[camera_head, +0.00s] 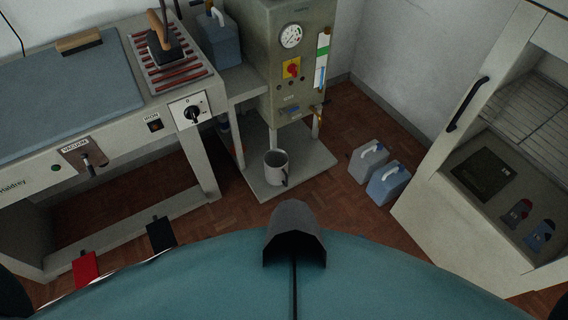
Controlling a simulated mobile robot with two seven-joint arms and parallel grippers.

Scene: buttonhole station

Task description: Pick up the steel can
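A light grey metal can (274,170) with a dark handle on its right side stands upright on the low platform (313,163) under the boiler cabinet. It looks like the steel can. Its open top faces up, and its inside looks dark. Nothing is touching it that I can see. Neither of my grippers shows in the head view, so I cannot see whether they are open or shut.
The boiler cabinet (292,75) with a gauge and red knob stands above the can. An ironing table (60,125) is left, an open white cabinet (450,150) right. Pedals (86,268) (160,235) lie front left.

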